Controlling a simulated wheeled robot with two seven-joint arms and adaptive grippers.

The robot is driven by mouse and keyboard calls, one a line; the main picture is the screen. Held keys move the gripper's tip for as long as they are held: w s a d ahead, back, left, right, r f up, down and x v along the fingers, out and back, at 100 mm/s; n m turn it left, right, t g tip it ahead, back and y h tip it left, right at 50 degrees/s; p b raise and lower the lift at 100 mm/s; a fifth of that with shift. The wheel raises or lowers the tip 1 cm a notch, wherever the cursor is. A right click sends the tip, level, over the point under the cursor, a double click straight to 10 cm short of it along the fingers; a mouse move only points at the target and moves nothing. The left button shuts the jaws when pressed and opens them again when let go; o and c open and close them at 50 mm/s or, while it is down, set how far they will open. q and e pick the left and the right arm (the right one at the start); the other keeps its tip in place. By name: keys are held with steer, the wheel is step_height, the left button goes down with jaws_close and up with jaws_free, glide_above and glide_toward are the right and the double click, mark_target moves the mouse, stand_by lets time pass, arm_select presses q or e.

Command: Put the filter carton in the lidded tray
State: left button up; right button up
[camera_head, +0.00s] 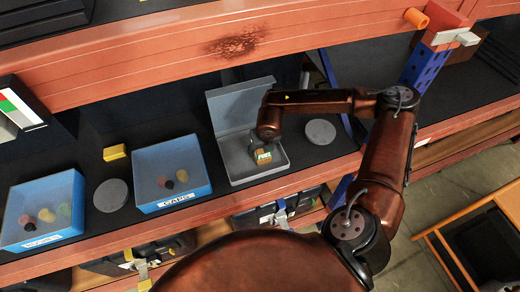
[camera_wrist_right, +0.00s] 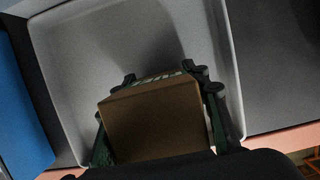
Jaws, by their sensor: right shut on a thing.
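The lidded tray (camera_head: 272,170) is a grey box on the shelf in the head view, its lid (camera_head: 238,103) standing open at the back. The filter carton (camera_head: 263,155) is a small brown box with green and white marks, inside the tray's outline. My right gripper (camera_head: 266,146) reaches down over the tray and is shut on the carton. In the right wrist view the carton (camera_wrist_right: 155,120) sits between the dark green fingers of the gripper (camera_wrist_right: 165,110), with the pale tray floor (camera_wrist_right: 60,50) around it. I cannot tell whether the carton touches the floor. My left gripper is not in view.
A blue bin (camera_head: 207,187) labelled CAPS stands left of the tray, and another blue bin (camera_head: 80,228) is farther left. Grey discs lie at left (camera_head: 111,195) and right (camera_head: 320,132). A yellow block (camera_head: 115,152) lies behind the bins. An orange beam (camera_head: 150,62) crosses above.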

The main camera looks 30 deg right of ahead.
mark_target(262, 150)
steer(key=shift+f, duration=0.2)
steer(key=o, duration=1.3)
steer(key=shift+r, duration=0.1)
steer(key=shift+r, duration=0.25)
steer(key=v, duration=1.1)
steer(key=shift+s+r+b, duration=0.15)
steer(key=shift+r+b, duration=0.2)
steer(key=shift+b, duration=0.05)
